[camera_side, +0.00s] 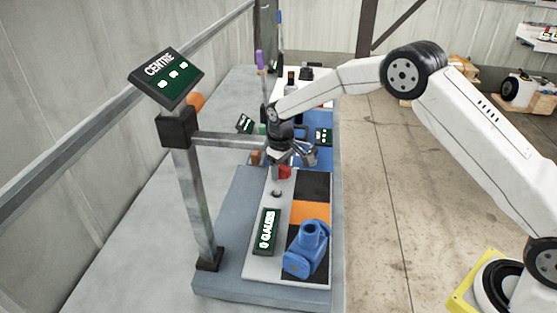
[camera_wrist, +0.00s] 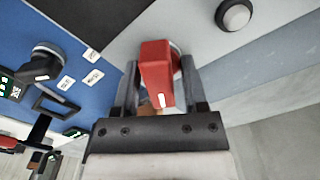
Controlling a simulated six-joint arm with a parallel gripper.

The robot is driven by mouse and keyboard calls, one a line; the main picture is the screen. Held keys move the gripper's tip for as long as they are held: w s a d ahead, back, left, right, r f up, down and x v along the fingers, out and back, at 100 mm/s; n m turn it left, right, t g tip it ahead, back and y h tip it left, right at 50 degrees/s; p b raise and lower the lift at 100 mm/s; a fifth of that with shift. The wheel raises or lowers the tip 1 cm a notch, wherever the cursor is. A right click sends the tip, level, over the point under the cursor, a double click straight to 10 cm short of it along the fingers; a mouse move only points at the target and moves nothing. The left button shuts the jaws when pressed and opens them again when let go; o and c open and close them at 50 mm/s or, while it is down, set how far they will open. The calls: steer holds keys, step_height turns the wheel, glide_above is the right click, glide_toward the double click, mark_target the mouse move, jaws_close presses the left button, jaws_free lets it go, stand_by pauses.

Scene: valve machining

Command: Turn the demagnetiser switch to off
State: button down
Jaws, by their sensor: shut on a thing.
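The red switch knob (camera_wrist: 157,75) of the demagnetiser sits between my gripper's two fingers (camera_wrist: 160,90) in the wrist view. The fingers are shut on it. A white line marks the knob's near end. In the side view my gripper (camera_side: 280,165) reaches down onto the red knob (camera_side: 285,172) at the far end of the grey demagnetiser panel (camera_side: 258,265). The panel's green display (camera_side: 267,232) reads 0 GAUSS. A blue valve body (camera_side: 308,250) rests on the dark and orange strip at the near end.
A small round button (camera_side: 277,193) is beside the knob; it also shows in the wrist view (camera_wrist: 233,15). A post (camera_side: 195,200) with a sign reading CENTRE (camera_side: 166,78) and a crossbar stands left of the panel. More benches and displays lie behind.

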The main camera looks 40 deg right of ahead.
mark_target(281, 166)
steer(key=shift+n, duration=2.8)
steer(key=shift+c, duration=1.7)
jaws_free()
steer(key=shift+r, duration=0.15)
steer(key=shift+r, duration=3.85)
steer(key=shift+o, duration=0.2)
